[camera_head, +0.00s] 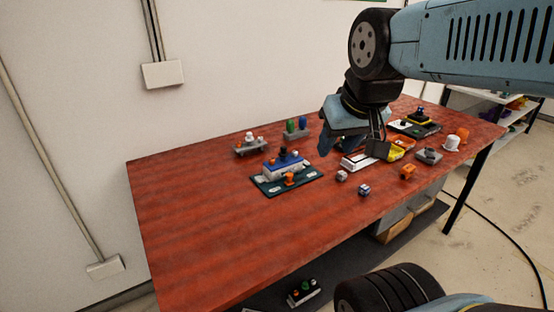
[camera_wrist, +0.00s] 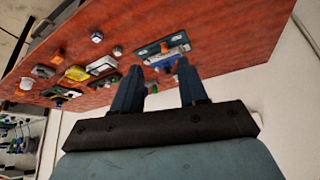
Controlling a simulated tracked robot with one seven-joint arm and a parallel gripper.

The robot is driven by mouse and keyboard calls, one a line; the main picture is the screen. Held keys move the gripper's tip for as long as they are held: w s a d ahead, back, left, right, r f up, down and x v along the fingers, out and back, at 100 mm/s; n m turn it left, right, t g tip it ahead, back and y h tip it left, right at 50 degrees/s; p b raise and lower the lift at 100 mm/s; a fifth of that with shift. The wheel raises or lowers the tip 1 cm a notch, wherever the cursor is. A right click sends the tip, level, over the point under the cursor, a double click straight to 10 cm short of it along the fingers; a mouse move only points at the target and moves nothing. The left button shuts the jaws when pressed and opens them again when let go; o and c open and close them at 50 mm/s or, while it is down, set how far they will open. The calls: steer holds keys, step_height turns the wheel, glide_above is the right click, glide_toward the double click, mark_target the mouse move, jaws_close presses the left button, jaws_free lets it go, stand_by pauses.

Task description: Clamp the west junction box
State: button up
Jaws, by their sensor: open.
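I cannot tell which thing is the west junction box. On the table, a dark green plate (camera_head: 262,184) bears a grey-white block (camera_head: 284,170) with blue and dark parts on top and an orange piece in front. The plate also shows beyond my fingertips in the wrist view (camera_wrist: 147,52). A small grey unit (camera_head: 252,148) with white knobs stands behind it to the left. Another grey unit (camera_head: 297,133) with green and blue cylinders stands behind to the right. My gripper (camera_head: 350,148) is open and empty, above the table to the right of the plate; the wrist view shows its fingers apart (camera_wrist: 161,66).
Two pale boxes with conduits, one upper (camera_head: 162,74) and one lower (camera_head: 104,267), are on the wall. Small cubes (camera_head: 364,190), an orange piece (camera_head: 408,172), a yellow tray (camera_head: 397,154) and a white cup (camera_head: 451,143) lie right. The red table's (camera_head: 190,215) left part is clear.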

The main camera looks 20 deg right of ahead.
steer(key=shift+w+d, duration=0.1)
steer(key=shift+w, duration=0.25)
steer(key=shift+o, duration=1)
steer(key=shift+w+r, duration=0.1)
steer(key=shift+w, duration=0.1)
steer(key=n+g, duration=0.6)
steer(key=n, duration=0.1)
glide_above(290, 174)
step_height(290, 174, down, 13)
step_height(290, 174, down, 13)
